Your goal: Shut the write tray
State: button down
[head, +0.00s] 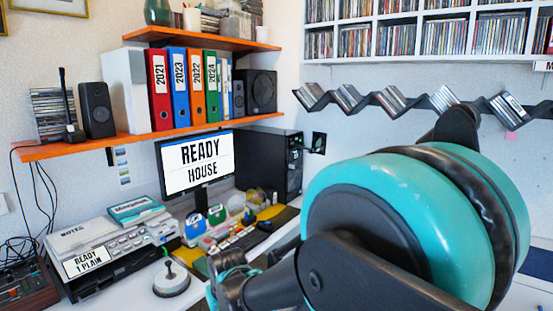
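A grey desktop machine (100,238) with a row of buttons and a label reading "READY 1 PLAIN" sits at the left of the desk. A dark unit (125,268) shows under its front edge. I cannot tell which part is the write tray or whether any tray is out. My gripper (228,287) shows at the bottom centre as dark jointed parts, right of a round white base with an upright stem. Its fingers are too unclear to tell open from shut. My teal arm hides much of the right side.
The monitor (198,162) reads "READY HOUSE". The white round base with a stem (172,279) stands close left of my gripper. Colourful holders (207,222) and a keyboard (240,240) fill the desk. An orange shelf (140,138) with binders hangs above.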

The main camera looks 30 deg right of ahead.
aim_at(312, 151)
jog(key=z, duration=1.25)
